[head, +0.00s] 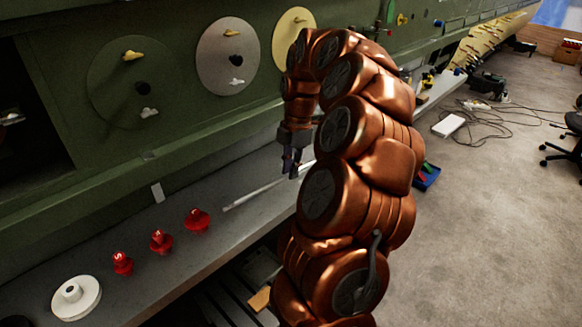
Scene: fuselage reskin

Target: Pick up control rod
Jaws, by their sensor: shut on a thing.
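A long, thin, pale rod (253,194), which looks like the control rod, lies along or just over the grey ledge below the green fuselage panel. Its near end is at the left, and its far end passes behind my arm. My gripper (291,172) points down at the rod's right part, with its dark fingers shut on the rod. The fingertips are small in the head view, and I cannot tell whether the rod is touching the ledge.
Several red knobs (162,241) and a white round flanged part (76,297) stand on the ledge (190,262) at the left. Discs (228,70) are mounted on the green panel behind. A blue tray (427,178) is right of my arm. Cables lie on the open floor at right.

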